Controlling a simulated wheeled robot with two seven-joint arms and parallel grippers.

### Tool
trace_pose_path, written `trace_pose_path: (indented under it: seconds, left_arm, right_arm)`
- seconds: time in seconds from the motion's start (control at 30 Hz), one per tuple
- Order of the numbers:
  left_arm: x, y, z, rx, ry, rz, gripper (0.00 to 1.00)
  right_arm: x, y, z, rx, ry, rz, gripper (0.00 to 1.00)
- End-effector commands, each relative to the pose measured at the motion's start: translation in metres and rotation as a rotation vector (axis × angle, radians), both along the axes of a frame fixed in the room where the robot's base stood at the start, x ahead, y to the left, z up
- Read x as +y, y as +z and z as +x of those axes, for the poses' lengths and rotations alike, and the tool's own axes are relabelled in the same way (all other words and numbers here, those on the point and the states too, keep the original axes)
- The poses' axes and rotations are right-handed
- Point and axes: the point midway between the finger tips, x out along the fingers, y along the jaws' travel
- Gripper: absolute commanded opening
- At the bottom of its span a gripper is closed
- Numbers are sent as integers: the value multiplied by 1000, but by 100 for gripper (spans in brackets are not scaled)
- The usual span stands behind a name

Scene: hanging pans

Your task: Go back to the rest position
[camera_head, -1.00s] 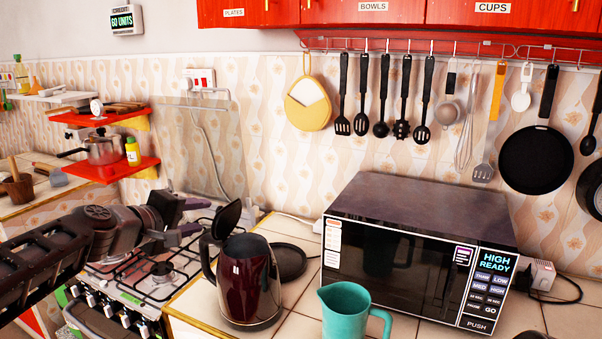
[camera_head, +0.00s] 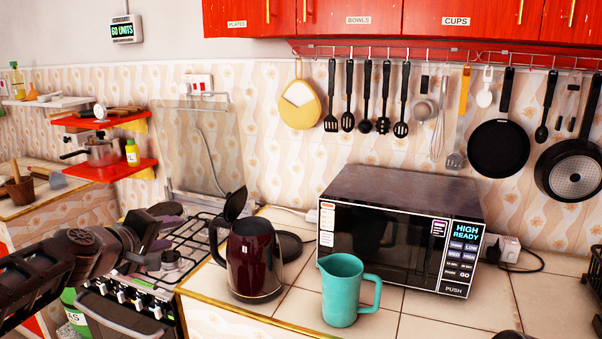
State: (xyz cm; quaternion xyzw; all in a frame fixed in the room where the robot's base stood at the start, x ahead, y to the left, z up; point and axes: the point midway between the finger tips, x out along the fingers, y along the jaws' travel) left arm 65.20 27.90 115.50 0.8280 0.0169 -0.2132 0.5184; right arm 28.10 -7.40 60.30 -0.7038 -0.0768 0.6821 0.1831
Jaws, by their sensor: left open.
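My left gripper (camera_head: 172,232) is in front of the stove at the left, with its arm coming in from the left edge. Its jaws are open and I see nothing held between them. A black pan (camera_head: 498,150) hangs from the wall rail at the right. A second pan (camera_head: 572,175) with a pale dotted base hangs beside it, near the right edge. My right gripper is not clearly in view; only a small dark shape shows at the bottom edge, and I cannot tell what it is.
A dark red kettle (camera_head: 254,260), a teal jug (camera_head: 345,292) and a microwave (camera_head: 395,235) stand on the tiled counter. The stove (camera_head: 190,245) lies behind my left gripper. Several utensils hang above the microwave. Bare counter (camera_head: 545,300) shows at the right.

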Motion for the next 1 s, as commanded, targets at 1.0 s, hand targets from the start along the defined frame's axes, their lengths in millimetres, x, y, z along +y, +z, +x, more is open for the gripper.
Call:
trace_pose_path:
  seconds: [1.0]
  left_arm:
    - [-161,-490,-234,585,-612,488,41]
  right_arm:
    - [0,0,-1,1,0,0,36]
